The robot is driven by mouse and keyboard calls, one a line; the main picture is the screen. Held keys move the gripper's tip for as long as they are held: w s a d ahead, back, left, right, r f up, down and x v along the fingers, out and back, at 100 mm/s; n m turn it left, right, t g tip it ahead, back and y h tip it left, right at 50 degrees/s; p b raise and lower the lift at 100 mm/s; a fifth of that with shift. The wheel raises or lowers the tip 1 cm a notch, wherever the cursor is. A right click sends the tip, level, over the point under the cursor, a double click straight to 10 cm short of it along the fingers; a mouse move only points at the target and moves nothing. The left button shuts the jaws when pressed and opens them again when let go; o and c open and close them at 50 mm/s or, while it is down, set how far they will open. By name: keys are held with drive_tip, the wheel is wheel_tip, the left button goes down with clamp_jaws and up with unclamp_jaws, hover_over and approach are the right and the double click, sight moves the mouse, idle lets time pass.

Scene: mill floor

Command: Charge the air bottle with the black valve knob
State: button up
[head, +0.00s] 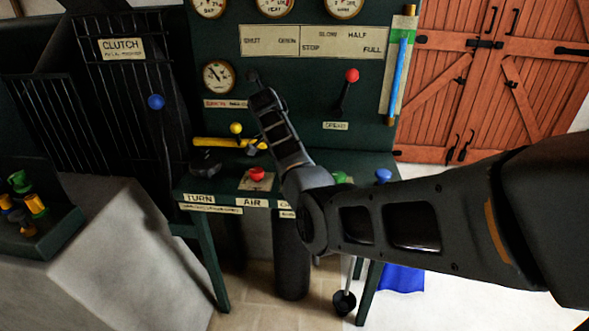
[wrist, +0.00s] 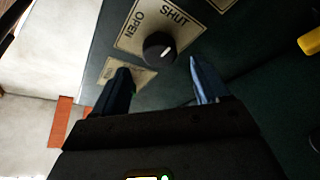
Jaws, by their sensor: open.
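The black valve knob (wrist: 160,47) shows in the wrist view, with a white pointer line angled toward the upper right, to the SHUT side. It sits on a cream plate (wrist: 130,40) lettered OPEN and SHUT. My gripper (wrist: 160,82) is open and empty, with one finger on each side below the knob in the picture. The knob lies beyond the fingertips, and I see no contact. I cannot make out the knob there.
A gauge (head: 218,77) is left of my gripper. The red-knobbed lever (head: 351,78) stands to the right. Below are a yellow bar (head: 222,143), a red button (head: 257,173) and a blue knob (head: 383,174). A dark cylinder (head: 292,255) stands under the bench.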

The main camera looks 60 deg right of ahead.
drive_tip(key=shift+v, duration=1.5)
